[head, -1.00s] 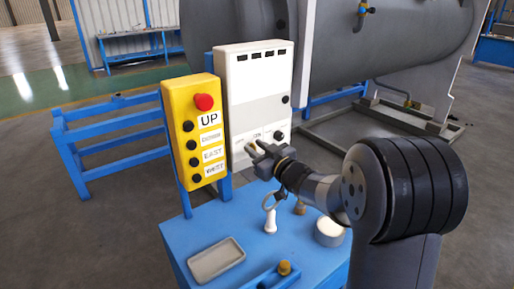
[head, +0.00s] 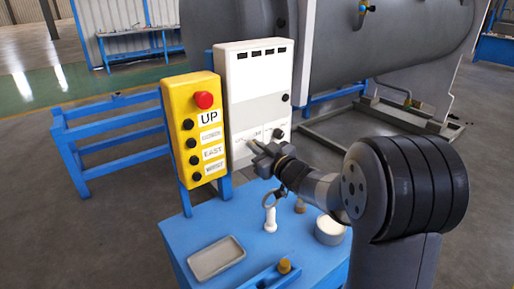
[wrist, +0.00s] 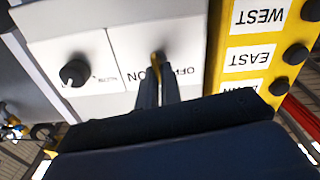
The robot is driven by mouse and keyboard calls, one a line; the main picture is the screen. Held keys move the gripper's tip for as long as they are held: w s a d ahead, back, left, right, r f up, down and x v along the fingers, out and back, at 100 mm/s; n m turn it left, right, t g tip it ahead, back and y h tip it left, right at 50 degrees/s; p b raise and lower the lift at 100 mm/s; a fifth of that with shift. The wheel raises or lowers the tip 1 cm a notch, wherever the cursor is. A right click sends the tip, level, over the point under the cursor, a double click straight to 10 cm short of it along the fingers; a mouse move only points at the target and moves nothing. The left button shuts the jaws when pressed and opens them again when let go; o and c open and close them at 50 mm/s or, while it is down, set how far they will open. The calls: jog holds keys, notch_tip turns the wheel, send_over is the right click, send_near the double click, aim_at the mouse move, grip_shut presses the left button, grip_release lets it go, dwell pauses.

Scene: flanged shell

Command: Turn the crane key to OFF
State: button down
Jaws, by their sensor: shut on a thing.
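The crane key (wrist: 157,58) is a small brass-coloured piece at the white panel's face, between the words OFF and ON in the wrist view. My gripper (wrist: 156,80) is shut on it, with two dark fingers close together around it. In the head view my gripper (head: 257,153) is at the lower front of the white panel (head: 258,85). The fingers hide much of the key, so its exact angle is hard to tell.
A yellow pendant box (head: 196,130) with a red button and several black buttons stands left of the panel. A black knob (wrist: 74,72) sits beside the key. Below, the blue cart top holds a grey tray (head: 216,259), a white round item (head: 329,231) and small parts.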

jog(key=shift+f, duration=0.1)
jog(key=shift+s+a+n+b, duration=0.1)
jog(key=shift+n+b, duration=1.5)
jog(key=shift+n, duration=0.1)
jog(key=shift+a+n+b, duration=0.1)
jog(key=shift+n+b, duration=1.5)
jog(key=shift+n, duration=0.1)
jog(key=c, duration=1.6)
grip_release()
jog(key=v, duration=1.1)
jog(key=shift+b, duration=0.3)
